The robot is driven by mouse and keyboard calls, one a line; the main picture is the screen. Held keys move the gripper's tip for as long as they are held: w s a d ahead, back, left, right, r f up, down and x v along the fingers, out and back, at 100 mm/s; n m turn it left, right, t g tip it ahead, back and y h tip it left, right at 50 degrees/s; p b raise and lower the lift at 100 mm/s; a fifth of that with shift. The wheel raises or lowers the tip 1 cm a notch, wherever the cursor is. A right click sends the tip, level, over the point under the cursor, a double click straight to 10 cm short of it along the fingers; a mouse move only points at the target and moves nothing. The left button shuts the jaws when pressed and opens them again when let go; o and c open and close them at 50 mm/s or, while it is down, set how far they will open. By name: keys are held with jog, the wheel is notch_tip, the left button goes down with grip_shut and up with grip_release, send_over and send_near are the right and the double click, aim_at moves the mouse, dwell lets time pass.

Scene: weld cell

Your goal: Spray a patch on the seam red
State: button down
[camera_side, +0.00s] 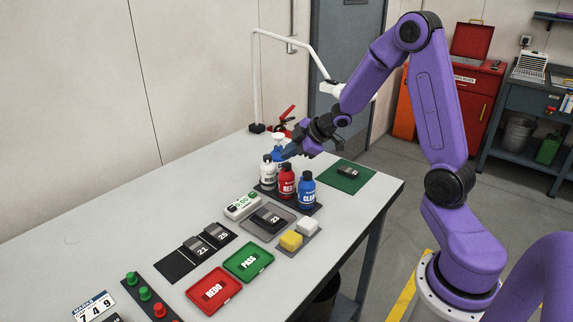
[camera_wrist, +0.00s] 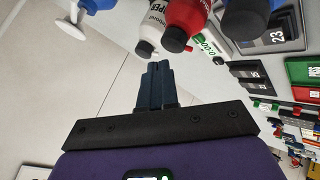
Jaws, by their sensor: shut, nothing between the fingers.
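A red bottle with a black cap (camera_side: 287,182) stands in a row between a white bottle (camera_side: 267,176) and a blue bottle (camera_side: 307,192) on a dark tray. In the wrist view the red bottle (camera_wrist: 185,22) lies just beyond my fingers, with the white bottle (camera_wrist: 150,18) beside it. My gripper (camera_side: 288,153) is above and behind the row, with shut, empty fingers that also show in the wrist view (camera_wrist: 157,66). A dark plate marked 23 (camera_side: 270,219) lies on a grey tray; others marked 21 (camera_side: 195,248) and 25 (camera_side: 217,235) lie on a black mat. I cannot make out a seam.
A yellow sponge (camera_side: 290,241), a green PASS tray (camera_side: 249,262) and a red REDO tray (camera_side: 214,289) are toward the front. The table's left side is largely clear.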

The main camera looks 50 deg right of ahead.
aim_at(289, 165)
jog(key=shift+f, duration=0.1)
jog(key=shift+f, duration=0.35)
jog(key=shift+f, duration=0.5)
dwell(0.8)
jog(key=shift+r, duration=0.95)
jog(key=shift+r, duration=2.5)
dwell(0.9)
